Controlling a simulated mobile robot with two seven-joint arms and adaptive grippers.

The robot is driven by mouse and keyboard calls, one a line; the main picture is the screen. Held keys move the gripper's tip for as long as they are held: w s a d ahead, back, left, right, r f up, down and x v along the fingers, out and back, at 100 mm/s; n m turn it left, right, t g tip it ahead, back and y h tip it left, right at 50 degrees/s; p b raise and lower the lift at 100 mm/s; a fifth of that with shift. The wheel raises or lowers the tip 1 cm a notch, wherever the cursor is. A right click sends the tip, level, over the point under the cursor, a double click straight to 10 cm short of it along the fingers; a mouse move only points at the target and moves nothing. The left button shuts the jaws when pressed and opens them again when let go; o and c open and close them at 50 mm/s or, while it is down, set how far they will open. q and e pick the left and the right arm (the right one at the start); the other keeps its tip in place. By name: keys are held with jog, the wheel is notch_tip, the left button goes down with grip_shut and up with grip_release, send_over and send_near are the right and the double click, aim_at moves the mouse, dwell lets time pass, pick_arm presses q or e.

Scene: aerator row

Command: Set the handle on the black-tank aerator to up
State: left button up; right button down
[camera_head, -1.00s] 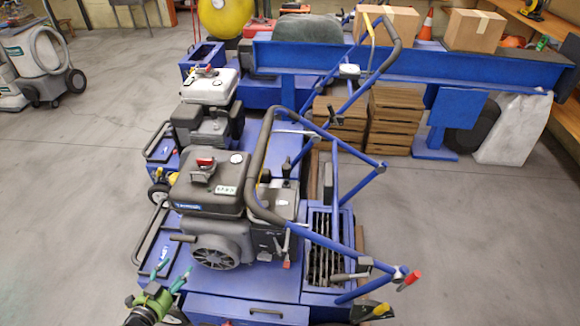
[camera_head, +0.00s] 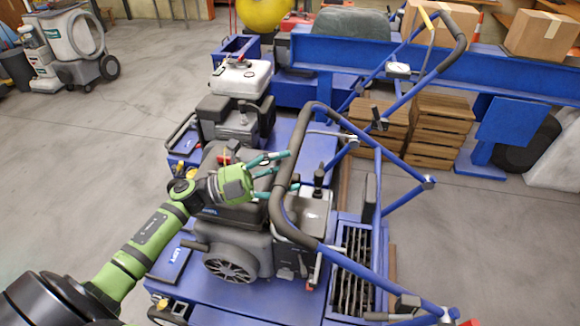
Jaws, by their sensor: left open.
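The black-tank aerator stands nearest, with its dark tank and engine (camera_head: 245,235) on a blue deck. Its handle, a blue tube frame with a black U-shaped grip (camera_head: 277,205), slants up from the right and has its grip beside the engine. My left gripper (camera_head: 287,172), green with teal fingers, reaches in from the left above the tank. It is open, with its fingertips close to the black grip; I cannot tell whether they touch it. The gripper and my arm hide part of the tank. My right gripper is not in view.
A white-tank aerator (camera_head: 242,78) stands close behind, its black-gripped handle (camera_head: 452,42) up at the right. A blue beam (camera_head: 350,52), wooden crates (camera_head: 441,128) and a cardboard box (camera_head: 541,33) are farther back. Open floor (camera_head: 75,190) lies at the left.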

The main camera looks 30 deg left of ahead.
pick_arm(q)
jog(key=shift+w+d+r, duration=0.1)
jog(key=shift+w+d, duration=0.2)
jog(key=shift+d, duration=0.1)
grip_shut()
jog(key=shift+r, duration=0.1)
